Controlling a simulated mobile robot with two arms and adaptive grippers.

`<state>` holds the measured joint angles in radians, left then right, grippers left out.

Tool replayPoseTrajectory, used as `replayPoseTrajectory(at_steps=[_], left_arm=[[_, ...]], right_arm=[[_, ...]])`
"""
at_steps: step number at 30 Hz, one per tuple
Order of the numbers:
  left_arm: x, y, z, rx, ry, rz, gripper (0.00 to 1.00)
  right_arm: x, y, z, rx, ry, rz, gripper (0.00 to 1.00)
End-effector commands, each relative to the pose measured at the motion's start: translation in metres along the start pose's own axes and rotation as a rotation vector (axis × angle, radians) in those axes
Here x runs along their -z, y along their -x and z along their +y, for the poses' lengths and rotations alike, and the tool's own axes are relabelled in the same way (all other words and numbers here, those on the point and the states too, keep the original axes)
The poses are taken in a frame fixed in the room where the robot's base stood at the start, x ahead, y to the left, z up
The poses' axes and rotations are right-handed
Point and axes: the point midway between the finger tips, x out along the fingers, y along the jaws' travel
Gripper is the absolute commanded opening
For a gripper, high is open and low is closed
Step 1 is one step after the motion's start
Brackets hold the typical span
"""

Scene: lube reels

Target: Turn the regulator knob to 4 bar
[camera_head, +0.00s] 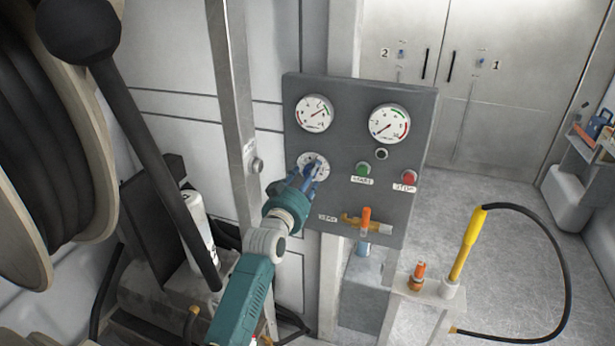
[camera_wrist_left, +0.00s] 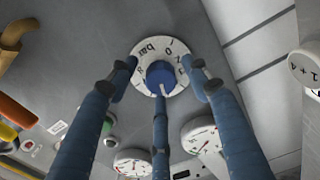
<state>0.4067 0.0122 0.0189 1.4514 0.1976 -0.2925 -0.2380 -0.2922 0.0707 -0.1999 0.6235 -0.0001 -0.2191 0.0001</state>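The regulator knob (camera_wrist_left: 160,74) is blue and sits at the centre of a round white dial (camera_wrist_left: 152,52) marked "bar", with digits partly hidden by my fingers. A pale mark shows on the knob's lower edge in the left wrist view. In the head view the dial (camera_head: 322,160) is on the grey panel (camera_head: 345,100), below the left gauge (camera_head: 314,113); the knob is covered there. My left gripper (camera_head: 304,174) has its blue fingers spread around the knob (camera_wrist_left: 158,78). The side fingers stand apart from it; I cannot tell whether the middle finger touches. My right gripper is not in view.
A second gauge (camera_head: 389,124), a green button (camera_head: 362,169), a red stop button (camera_head: 409,177) and an orange-handled valve (camera_head: 366,217) share the panel. A metal post (camera_head: 232,90) stands left of it. A yellow-handled hose (camera_head: 467,243) is at right.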

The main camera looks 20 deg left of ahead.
Motion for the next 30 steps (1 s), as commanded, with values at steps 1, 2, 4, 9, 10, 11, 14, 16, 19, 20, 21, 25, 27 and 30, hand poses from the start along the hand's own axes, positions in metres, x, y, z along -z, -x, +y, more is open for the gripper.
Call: replayPoseTrajectory(at_steps=[1, 2, 4, 9, 10, 11, 14, 16, 19, 20, 21, 25, 27, 30], left_arm=[[0.0, 0.0, 0.0, 0.0, 0.0, 0.0, 0.41], [0.0, 0.0, 0.0, 0.0, 0.0, 0.0, 0.35], [0.0, 0.0, 0.0, 0.0, 0.0, 0.0, 0.21], [-0.001, 0.0, 0.0, 0.0, 0.0, -0.001, 0.04], [-0.001, 0.0, 0.0, 0.0, 0.0, -0.002, 0.04], [-0.001, 0.0, 0.0, 0.0, 0.002, -0.002, 0.04], [-0.001, 0.001, 0.0, 0.0, 0.014, -0.003, 0.04], [-0.001, 0.001, 0.0, 0.0, 0.032, -0.004, 0.04], [-0.001, 0.001, 0.0, 0.0, 0.074, -0.005, 0.04], [-0.001, 0.001, 0.0, 0.0, 0.09, -0.005, 0.04], [-0.001, 0.001, 0.0, 0.001, 0.114, -0.005, 0.04], [-0.001, 0.001, 0.001, 0.0, 0.207, -0.005, 0.04], [-0.002, 0.001, 0.001, 0.0, 0.263, -0.006, 0.04], [-0.002, 0.001, 0.001, 0.0, 0.339, -0.007, 0.04]], right_arm=[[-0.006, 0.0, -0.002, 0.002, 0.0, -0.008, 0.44], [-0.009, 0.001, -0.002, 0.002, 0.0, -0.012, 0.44], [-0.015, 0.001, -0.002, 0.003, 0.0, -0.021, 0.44], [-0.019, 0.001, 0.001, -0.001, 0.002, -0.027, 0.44], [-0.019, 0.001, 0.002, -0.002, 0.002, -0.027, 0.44], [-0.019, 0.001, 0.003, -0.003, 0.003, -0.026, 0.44], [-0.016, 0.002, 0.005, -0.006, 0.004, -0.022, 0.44], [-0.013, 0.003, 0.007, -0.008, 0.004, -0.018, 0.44], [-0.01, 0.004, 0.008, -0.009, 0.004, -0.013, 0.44], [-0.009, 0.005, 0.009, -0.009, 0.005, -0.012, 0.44], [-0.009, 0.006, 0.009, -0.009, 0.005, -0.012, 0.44], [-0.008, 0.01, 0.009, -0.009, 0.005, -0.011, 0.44], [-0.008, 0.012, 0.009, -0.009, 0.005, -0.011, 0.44], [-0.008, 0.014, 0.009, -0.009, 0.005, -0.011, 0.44]])
